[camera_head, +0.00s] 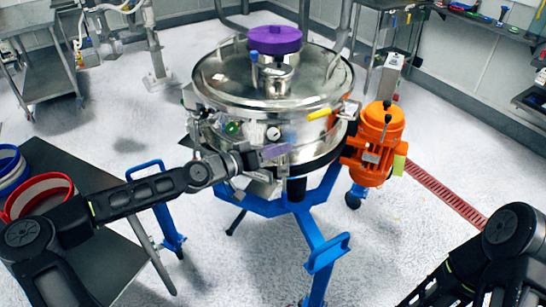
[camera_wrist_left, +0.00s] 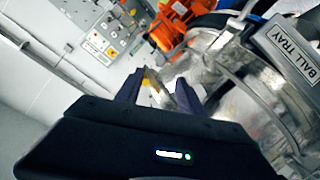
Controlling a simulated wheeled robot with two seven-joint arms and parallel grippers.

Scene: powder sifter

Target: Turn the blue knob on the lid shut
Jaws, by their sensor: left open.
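The blue knob (camera_head: 253,56) stands on a stem on the steel lid (camera_head: 222,80) of the round sifter, left of the purple cap (camera_head: 275,40). My left gripper (camera_head: 282,142) is at the sifter's front side, below the lid rim and well below the knob. In the left wrist view, its two dark fingers (camera_wrist_left: 160,94) are apart. A small metal and yellow part shows between or behind them; I cannot tell whether they touch it. The knob does not show clearly in that view. My right gripper is out of view; only part of the right arm shows.
A yellow handle (camera_head: 320,114) sticks out at the sifter's front right, beside the orange motor (camera_head: 378,140). A blue wheeled frame (camera_head: 322,240) carries the sifter. A dark table (camera_head: 95,255) with red and blue rings stands at left. The wrist view shows a "BALL TRAY" label (camera_wrist_left: 288,50).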

